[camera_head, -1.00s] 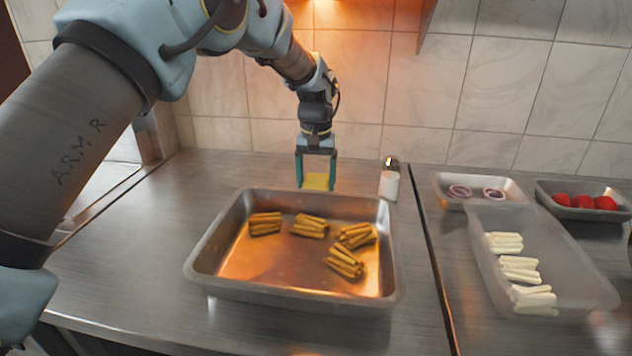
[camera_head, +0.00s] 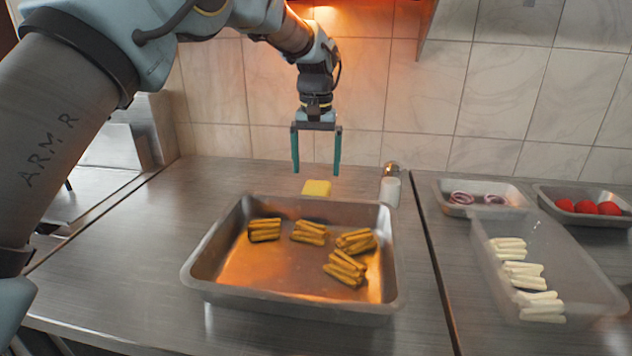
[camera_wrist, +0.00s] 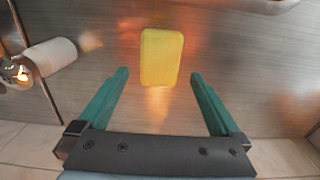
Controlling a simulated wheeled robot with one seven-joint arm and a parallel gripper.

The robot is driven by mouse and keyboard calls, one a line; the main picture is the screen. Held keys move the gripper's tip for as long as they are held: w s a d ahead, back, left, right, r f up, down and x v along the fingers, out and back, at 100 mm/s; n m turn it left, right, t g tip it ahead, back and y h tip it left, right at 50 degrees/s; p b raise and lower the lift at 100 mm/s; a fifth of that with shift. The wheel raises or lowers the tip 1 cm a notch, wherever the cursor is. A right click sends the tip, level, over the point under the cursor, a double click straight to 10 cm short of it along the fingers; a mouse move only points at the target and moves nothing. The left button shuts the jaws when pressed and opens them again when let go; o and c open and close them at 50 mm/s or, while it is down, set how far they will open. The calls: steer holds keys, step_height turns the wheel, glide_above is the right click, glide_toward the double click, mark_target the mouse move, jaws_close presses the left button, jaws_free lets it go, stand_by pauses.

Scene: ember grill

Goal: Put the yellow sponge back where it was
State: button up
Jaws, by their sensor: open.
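The yellow sponge (camera_head: 317,188) lies on the steel counter just behind the far rim of the metal tray in the head view. It also shows in the wrist view (camera_wrist: 161,57), flat on the counter beyond my fingertips and between their lines. My gripper (camera_head: 316,172) is open and empty. Its two teal fingers point down above and slightly behind the sponge, apart from it. In the wrist view my gripper (camera_wrist: 159,75) shows a wide gap between the fingers.
The metal tray (camera_head: 210,290) holds several bundles of fries. A white shaker (camera_head: 390,191) stands right of the sponge. Farther right are a clear bin (camera_head: 590,283) with white sticks, a tray of onion rings (camera_head: 480,208) and a tray of red items (camera_head: 588,219). The counter left is clear.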

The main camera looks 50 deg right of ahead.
steer(key=shift+r, duration=0.45)
